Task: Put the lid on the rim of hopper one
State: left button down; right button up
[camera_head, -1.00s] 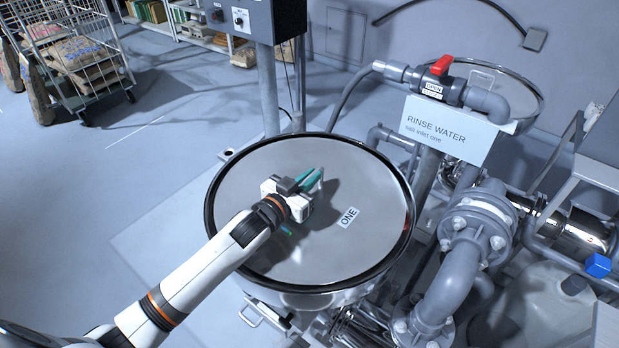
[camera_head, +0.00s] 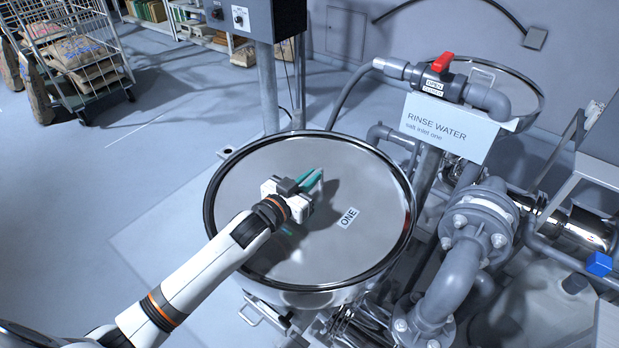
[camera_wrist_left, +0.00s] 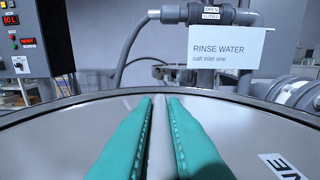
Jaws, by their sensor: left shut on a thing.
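The round steel lid (camera_head: 366,185) marked ONE lies over the top of hopper one (camera_head: 318,298), with a black edge all around. It looks level and seated on the rim, but any small gap under it cannot be made out. My left gripper (camera_head: 310,182) is above the middle of the lid, its green fingers shut on the lid's handle (camera_head: 322,178). In the left wrist view the grey handle (camera_wrist_left: 159,140) shows between the two fingers, with the lid (camera_wrist_left: 230,120) spread beneath. My right gripper is not in view.
Beside the lid on the right stand grey rinse water pipes (camera_head: 465,265) and a white sign (camera_head: 447,130). A second round vessel (camera_head: 535,88) is behind them. A control box (camera_head: 262,18) on a post stands behind the hopper. A cart with sacks (camera_head: 80,55) is far left; floor between is clear.

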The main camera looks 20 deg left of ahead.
pick_arm(q)
jog(key=c, duration=1.4)
grip_release()
jog(key=shift+r, duration=0.1)
jog(key=shift+s+f, duration=0.1)
jog(key=shift+f, duration=0.15)
jog(key=b+v, duration=0.1)
jog(key=v, duration=0.9)
jog(key=shift+s+a+r, duration=0.1)
jog(key=shift+s+a, duration=0.05)
jog(key=shift+s, duration=0.2)
jog(key=shift+s+a+r+b, duration=0.2)
jog(key=shift+s+b, duration=0.1)
jog(key=shift+s, duration=0.25)
jog(key=shift+f, duration=0.1)
